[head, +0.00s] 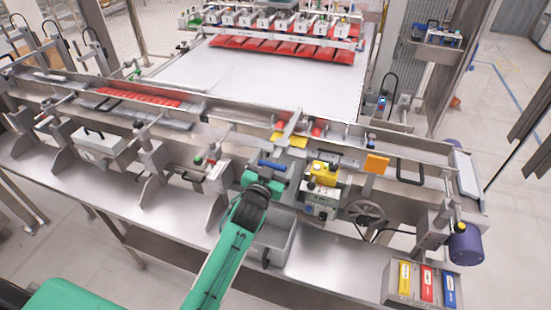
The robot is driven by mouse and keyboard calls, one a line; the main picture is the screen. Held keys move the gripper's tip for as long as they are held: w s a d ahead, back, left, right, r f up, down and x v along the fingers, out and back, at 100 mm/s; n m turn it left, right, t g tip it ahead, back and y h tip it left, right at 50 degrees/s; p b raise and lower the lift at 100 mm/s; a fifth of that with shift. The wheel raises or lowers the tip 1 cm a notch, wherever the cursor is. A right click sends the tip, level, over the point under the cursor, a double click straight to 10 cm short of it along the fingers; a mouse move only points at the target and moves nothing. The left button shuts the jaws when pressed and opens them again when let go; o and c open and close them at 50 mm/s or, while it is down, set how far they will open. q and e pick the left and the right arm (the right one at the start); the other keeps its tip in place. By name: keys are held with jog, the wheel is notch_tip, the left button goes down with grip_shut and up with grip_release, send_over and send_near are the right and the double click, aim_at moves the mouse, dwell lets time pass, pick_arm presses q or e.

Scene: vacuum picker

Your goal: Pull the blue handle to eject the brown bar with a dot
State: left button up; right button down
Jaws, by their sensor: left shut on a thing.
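The blue handle (271,166) is a short horizontal bar at the front of the conveyor line, near the middle of the head view. My left gripper (264,178), on the green arm from below, is at the handle and shut on it; the fingers are small and partly hidden. My right gripper is not in view. Red packs (318,127) lie in the channel just behind the handle. I cannot make out a brown bar with a dot.
A yellow-topped control unit (323,175) and a handwheel (365,212) stand right of the handle. A grey bin (275,242) sits below, beside my left arm. An orange block (376,163) is on the rail. Colored boxes (425,284) stand at the lower right.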

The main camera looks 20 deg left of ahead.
pick_arm(q)
jog(key=s+p, duration=0.1)
jog(key=s, duration=0.9)
jog(key=shift+s+a+f+p, duration=0.15)
jog(key=shift+s+f+p, duration=0.1)
jog(key=shift+s+p, duration=0.15)
jog(key=o, duration=1.1)
jog(key=shift+o, duration=0.2)
jog(key=s+b, duration=0.4)
jog(key=s, duration=1)
jog(key=shift+s+a+r, duration=0.2)
jog(key=shift+s+a, duration=0.05)
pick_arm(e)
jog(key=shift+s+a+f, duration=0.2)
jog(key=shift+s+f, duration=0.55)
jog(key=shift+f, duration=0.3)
